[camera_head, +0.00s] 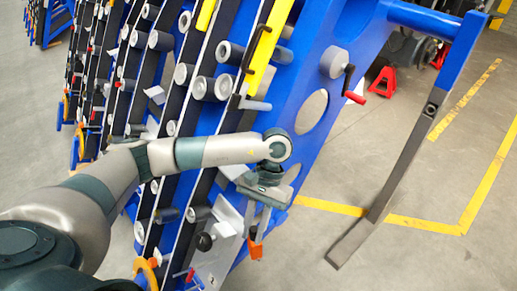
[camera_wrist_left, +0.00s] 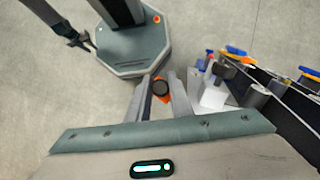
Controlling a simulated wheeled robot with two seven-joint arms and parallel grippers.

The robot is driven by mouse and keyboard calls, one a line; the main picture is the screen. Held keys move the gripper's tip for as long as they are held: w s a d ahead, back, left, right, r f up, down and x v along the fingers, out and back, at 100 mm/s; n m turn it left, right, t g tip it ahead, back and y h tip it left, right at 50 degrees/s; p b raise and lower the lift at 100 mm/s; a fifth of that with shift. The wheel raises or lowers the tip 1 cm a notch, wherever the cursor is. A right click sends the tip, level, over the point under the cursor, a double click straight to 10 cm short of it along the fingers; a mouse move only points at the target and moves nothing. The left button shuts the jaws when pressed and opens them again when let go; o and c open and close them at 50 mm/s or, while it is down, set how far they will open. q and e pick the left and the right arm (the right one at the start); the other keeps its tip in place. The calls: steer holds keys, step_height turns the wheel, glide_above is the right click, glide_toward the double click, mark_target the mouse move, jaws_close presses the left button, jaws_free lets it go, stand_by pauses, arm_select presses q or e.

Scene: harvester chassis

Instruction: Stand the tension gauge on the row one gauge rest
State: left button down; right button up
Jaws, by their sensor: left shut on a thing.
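My left gripper (camera_head: 262,222) points down beside the right edge of the blue chassis. It is shut on an orange and dark object (camera_head: 255,248), which I take to be the tension gauge. In the left wrist view its round dark face (camera_wrist_left: 160,88) with orange around it sits between the fingertips (camera_wrist_left: 160,97). A pale plate (camera_head: 217,250) with a black knob (camera_head: 205,242) is just left of the held object. I cannot make out which part is the row one gauge rest. What may be my right gripper (camera_wrist_left: 86,44) shows small in the left wrist view.
The blue chassis (camera_head: 310,50) carries slanted dark rows with several grey rollers (camera_head: 210,88). A red-handled crank (camera_head: 370,85) and a long dark bar (camera_head: 395,170) stand to the right. The grey floor (camera_head: 440,190) between yellow lines is clear.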

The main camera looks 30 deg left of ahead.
stand_by(0.3)
arm_select(q)
steer(key=n+h+p, duration=0.1)
steer(key=w+n, duration=0.1)
steer(key=n, duration=0.1)
steer(key=shift+r+h+p, duration=0.35)
steer(key=shift+h, duration=0.05)
steer(key=n, duration=0.2)
steer(key=w+n+t+h+p, duration=0.1)
steer(key=n, duration=0.1)
steer(key=w+r+n+h+p, duration=0.1)
steer(key=n, duration=0.1)
steer(key=shift+a+r+t, duration=0.1)
steer(key=shift+t, duration=0.3)
steer(key=w+a+r+n+t+y+p, duration=0.2)
steer(key=r+n, duration=0.5)
steer(key=n, duration=0.8)
steer(key=w+a+r+n+t+y+p, duration=0.2)
steer(key=w+r+n+t+y+p, duration=0.2)
steer(key=n, duration=1.2)
steer(key=w+r+t+p, duration=0.2)
steer(key=w+r+t, duration=0.1)
steer(key=shift+a+n+t+p, duration=0.2)
steer(key=shift+n+t+p, duration=0.1)
steer(key=shift+t+p, duration=0.1)
